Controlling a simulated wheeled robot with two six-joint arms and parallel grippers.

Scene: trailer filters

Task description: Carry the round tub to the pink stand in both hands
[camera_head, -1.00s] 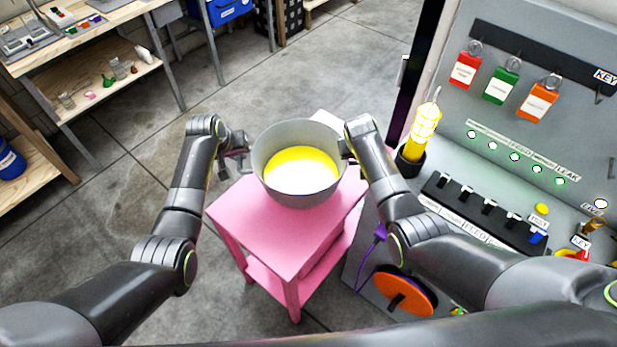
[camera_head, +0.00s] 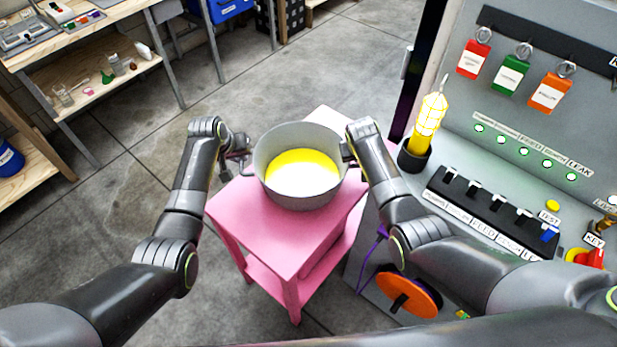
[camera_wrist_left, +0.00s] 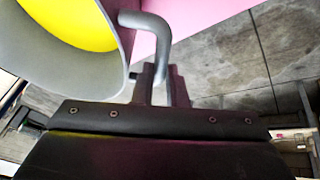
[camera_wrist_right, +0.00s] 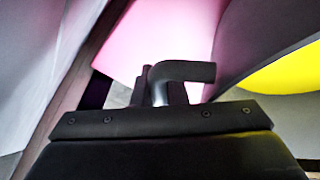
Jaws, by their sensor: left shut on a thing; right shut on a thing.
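The round tub (camera_head: 262,172) is grey, upright, with yellow inside and a pale glare on it. It is over the top of the pink stand (camera_head: 290,245) in the head view; I cannot tell whether it touches the top. My left gripper (camera_head: 243,163) is shut on the tub's left handle, a bent grey bar (camera_wrist_left: 148,22) in the left wrist view. My right gripper (camera_head: 348,152) is on the opposite side, shut on the other handle (camera_wrist_right: 190,72), seen in the right wrist view. The tub hides part of the stand's top.
A grey panel (camera_head: 490,150) with hanging tags, switches and an orange disc (camera_head: 408,292) stands close on the right, beside my right arm. A yellow lamp (camera_head: 428,122) sits in a black cup there. Shelves (camera_head: 95,85) are at the far left. Floor left of the stand is clear.

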